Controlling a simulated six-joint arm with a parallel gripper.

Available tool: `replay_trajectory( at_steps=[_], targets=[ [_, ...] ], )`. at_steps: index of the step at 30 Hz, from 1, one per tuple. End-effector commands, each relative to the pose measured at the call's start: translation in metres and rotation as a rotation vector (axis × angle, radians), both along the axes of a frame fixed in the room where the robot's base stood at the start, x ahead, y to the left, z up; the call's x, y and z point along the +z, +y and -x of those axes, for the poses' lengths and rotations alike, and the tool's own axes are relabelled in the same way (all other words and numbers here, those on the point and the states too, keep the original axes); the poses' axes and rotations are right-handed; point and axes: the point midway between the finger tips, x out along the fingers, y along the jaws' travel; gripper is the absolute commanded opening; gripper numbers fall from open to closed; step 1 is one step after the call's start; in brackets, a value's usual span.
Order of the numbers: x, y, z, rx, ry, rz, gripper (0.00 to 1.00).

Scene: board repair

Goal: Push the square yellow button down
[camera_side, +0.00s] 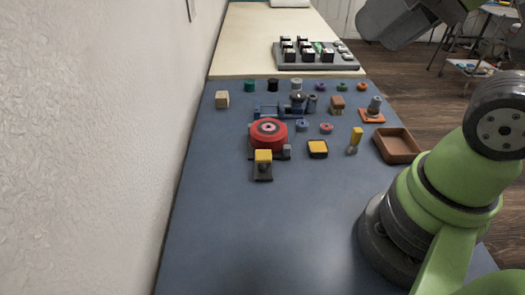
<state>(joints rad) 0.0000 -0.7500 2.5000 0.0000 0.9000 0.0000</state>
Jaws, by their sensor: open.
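A square yellow button (318,147) sits in a low dark housing on the blue-grey mat, right of the red round part. Its yellow top faces up and looks raised, though its exact height is too small to tell. A yellow block (263,156) on a dark base stands to the left, and a yellow-topped lever-like part (356,135) stands to the right. My gripper's fingers do not show; only grey and green parts of my arm are visible at the top right and right. Nothing touches the button.
A red round part (268,135) sits left of the button. An empty brown tray (397,146) lies to the right, near my arm's base. Several small spools and blocks stand behind. A dark board with keys (315,55) lies farther back. The front mat (260,240) is clear.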

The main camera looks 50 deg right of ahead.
Motion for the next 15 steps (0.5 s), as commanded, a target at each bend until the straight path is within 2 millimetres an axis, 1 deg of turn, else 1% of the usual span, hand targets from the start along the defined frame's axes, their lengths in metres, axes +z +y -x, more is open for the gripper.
replay_trajectory(
  at_steps=[6,7,8,9,11,12,15],
  targets=[
    [0.000,0.000,0.000,0.000,0.000,0.000,0.43],
    [0.000,0.000,0.000,0.000,0.000,0.000,0.40],
    [0.000,0.000,0.000,0.000,0.000,0.000,0.33],
    [0.000,0.000,0.000,0.003,0.002,0.003,0.24],
    [0.000,0.000,-0.002,0.018,0.006,0.015,0.10],
    [0.000,0.000,-0.005,0.035,0.012,0.028,0.01],
    [-0.002,0.000,-0.015,0.115,0.038,0.091,0.00]
  ],
)
